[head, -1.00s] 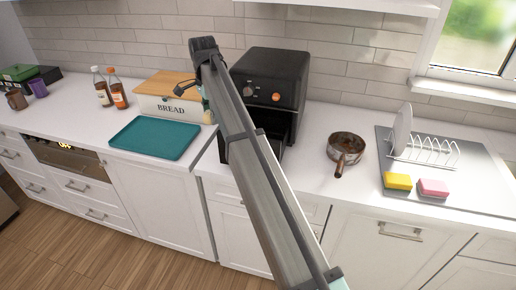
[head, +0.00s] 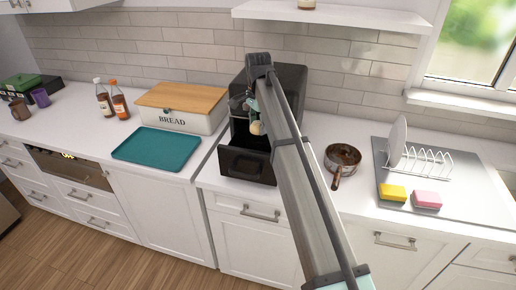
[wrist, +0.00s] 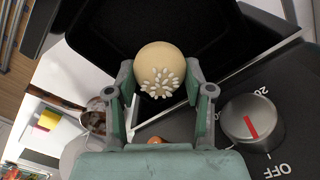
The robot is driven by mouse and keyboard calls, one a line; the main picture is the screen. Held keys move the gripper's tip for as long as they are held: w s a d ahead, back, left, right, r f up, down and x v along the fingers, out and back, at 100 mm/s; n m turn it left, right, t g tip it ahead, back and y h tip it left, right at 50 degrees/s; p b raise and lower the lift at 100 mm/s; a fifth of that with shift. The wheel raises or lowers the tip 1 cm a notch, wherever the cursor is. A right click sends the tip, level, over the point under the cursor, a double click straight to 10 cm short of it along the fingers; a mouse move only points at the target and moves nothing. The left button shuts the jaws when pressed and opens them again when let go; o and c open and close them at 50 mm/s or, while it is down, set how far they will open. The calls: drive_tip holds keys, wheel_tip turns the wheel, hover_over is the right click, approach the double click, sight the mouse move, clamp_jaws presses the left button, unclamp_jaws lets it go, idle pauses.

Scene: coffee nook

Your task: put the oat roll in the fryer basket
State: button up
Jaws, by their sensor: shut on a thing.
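The oat roll (wrist: 160,70) is a round, pale tan bun with white oat flakes on top. My gripper (wrist: 162,88) is shut on it, one finger on each side. In the head view the roll (head: 257,128) shows small beside my arm, over the pulled-out fryer basket (head: 246,164). The basket is a black, open-topped drawer at the front of the black air fryer (head: 292,84). In the wrist view the dark basket interior (wrist: 110,35) lies behind the roll. My arm hides part of the fryer and the basket's right side.
A white bread box (head: 178,119) with a wooden lid and a teal tray (head: 157,148) stand left of the fryer. A brown pan (head: 342,159) and a dish rack (head: 420,161) are to the right. The fryer's dial (wrist: 252,122) is close to my gripper.

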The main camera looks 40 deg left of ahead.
wheel_tip(320, 180, down, 6)
drive_tip(key=shift+f+p, duration=0.15)
drive_tip(key=shift+p, duration=0.6)
drive_tip(key=shift+f+p, duration=0.65)
drive_tip(key=shift+f, duration=2.2)
drive_tip(key=shift+f, duration=0.2)
drive_tip(key=o, duration=1.1)
drive_tip(key=shift+r, duration=0.1)
wheel_tip(320, 180, up, 8)
drive_tip(key=b, duration=0.2)
